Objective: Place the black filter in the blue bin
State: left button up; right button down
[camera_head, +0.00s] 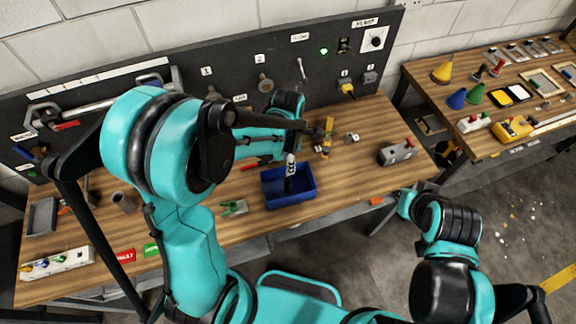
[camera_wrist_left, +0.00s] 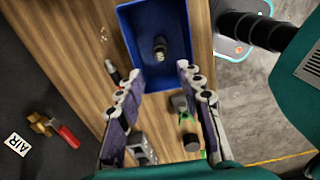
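The blue bin (camera_head: 307,194) stands on the wooden workbench near its front edge. It also fills the top of the left wrist view (camera_wrist_left: 129,18). A small dark cylinder with a lighter end, seemingly the black filter (camera_wrist_left: 160,46), shows inside the bin in the left wrist view. My left gripper (camera_head: 290,164) points down over the bin. In the left wrist view its fingers (camera_wrist_left: 161,70) are apart with a clear gap, and nothing is gripped between them. My right arm is at the lower right of the head view, but its fingers do not show.
A green-handled tool (camera_head: 234,207) lies left of the bin. A grey cup (camera_head: 124,202) and grey tray (camera_head: 42,216) stand further left. A grey box with a red knob (camera_head: 397,152) is at the right. A dark pegboard (camera_head: 225,68) backs the bench.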

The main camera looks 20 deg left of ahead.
pick_arm(q)
notch_tip(320, 180, up, 7)
jog(key=s+a+r+m+t, duration=0.2)
jog(key=s+r+m+t, duration=0.1)
jog(key=m, duration=0.9)
jog(key=s+a+r+m+t, duration=0.2)
jog(key=s+r+m+t, duration=0.2)
jog(key=s+m, duration=0.3)
jog(key=r+m, duration=0.1)
jog(key=m, duration=0.4)
jog(key=shift+s+a+p, duration=0.2)
jog(key=shift+a+p, duration=0.15)
notch_tip(320, 180, down, 21)
jog(key=b, duration=2.1)
jog(key=shift+f, duration=0.15)
jog(key=shift+a, duration=0.1)
